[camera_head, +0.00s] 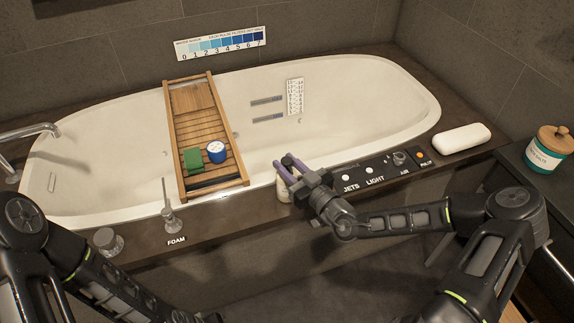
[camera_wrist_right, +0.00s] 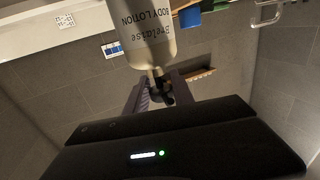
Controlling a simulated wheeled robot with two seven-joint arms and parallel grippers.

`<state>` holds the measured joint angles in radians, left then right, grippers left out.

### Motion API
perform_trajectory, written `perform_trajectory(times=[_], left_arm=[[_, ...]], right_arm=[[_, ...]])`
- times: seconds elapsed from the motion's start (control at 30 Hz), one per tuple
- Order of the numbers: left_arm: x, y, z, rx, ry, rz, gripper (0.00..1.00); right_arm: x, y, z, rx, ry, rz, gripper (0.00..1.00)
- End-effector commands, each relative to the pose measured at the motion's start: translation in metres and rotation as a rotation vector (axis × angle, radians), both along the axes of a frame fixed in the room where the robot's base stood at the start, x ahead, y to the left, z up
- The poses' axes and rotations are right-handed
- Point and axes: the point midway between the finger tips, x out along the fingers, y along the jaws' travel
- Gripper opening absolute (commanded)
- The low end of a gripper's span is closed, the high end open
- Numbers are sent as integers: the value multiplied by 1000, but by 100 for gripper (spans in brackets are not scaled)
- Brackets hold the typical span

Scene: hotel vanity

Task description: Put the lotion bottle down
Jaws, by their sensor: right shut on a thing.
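The lotion bottle (camera_head: 283,189) is a pale bottle at the tub's front ledge, partly hidden by my right gripper. In the right wrist view the bottle (camera_wrist_right: 148,32) shows large, with the words "body lotion" upside down and a dark pump neck between the fingers. My right gripper (camera_head: 287,167) has purple fingers and is shut on the bottle. I cannot tell whether the bottle's base touches the ledge. My left arm comes in at the lower left; its gripper is out of view.
A control panel (camera_head: 375,172) lies right of the bottle.

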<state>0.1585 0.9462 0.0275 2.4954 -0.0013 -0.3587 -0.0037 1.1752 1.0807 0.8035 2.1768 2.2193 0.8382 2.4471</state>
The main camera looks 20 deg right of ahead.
Motion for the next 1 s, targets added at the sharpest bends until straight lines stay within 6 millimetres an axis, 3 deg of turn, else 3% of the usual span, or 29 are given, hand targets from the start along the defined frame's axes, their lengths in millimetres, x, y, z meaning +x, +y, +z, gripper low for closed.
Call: perform_trajectory(times=[0.17, 0.2, 0.47, 0.8, 1.0], left_arm=[[0, 0, 1, 0, 0, 0, 20], [0, 0, 1, 0, 0, 0, 20], [0, 0, 0, 0, 0, 0, 20], [0, 0, 0, 0, 0, 0, 20], [0, 0, 4, 0, 0, 0, 20]], right_arm=[[0, 0, -1, 1, -2, 0, 0], [0, 0, -3, 1, 0, 0, 30], [0, 0, -3, 0, 0, 0, 51], [0, 0, 1, -1, -1, 1, 51], [-22, -9, 1, 1, 3, -3, 51]])
